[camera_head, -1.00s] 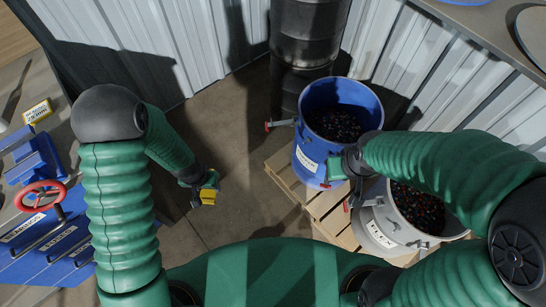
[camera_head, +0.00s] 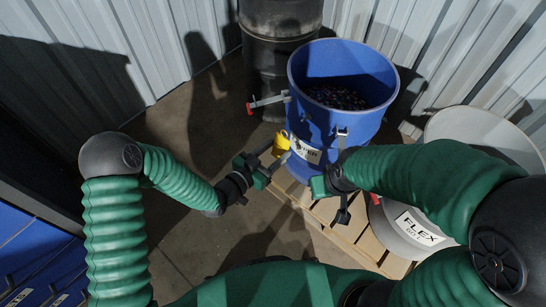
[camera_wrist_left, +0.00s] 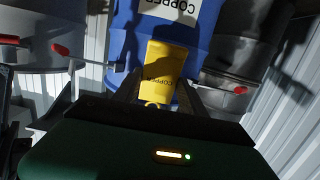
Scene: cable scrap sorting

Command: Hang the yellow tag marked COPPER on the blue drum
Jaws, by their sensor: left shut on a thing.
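The blue drum (camera_head: 308,120) stands upright, open at the top, with a white label partly reading COPPER (camera_head: 306,151). A grey lever (camera_head: 268,101) with a red tip sticks out left from its upper side. My left gripper (camera_head: 276,157) is shut on the yellow tag (camera_head: 282,142), close to the drum's lower left side. In the left wrist view the tag (camera_wrist_left: 170,62) shows COPPER lettering, in front of the drum (camera_wrist_left: 204,38); whether they touch is unclear. My right gripper (camera_head: 342,205) is at the drum's front right; its jaw opening is unclear.
A black drum (camera_head: 272,60) stands behind left of the blue one. A grey drum labelled FLEX (camera_head: 418,228) stands at right, partly behind my right arm. A wooden pallet (camera_head: 330,222) lies beneath. Open floor (camera_head: 190,255) is at left; corrugated walls close the back.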

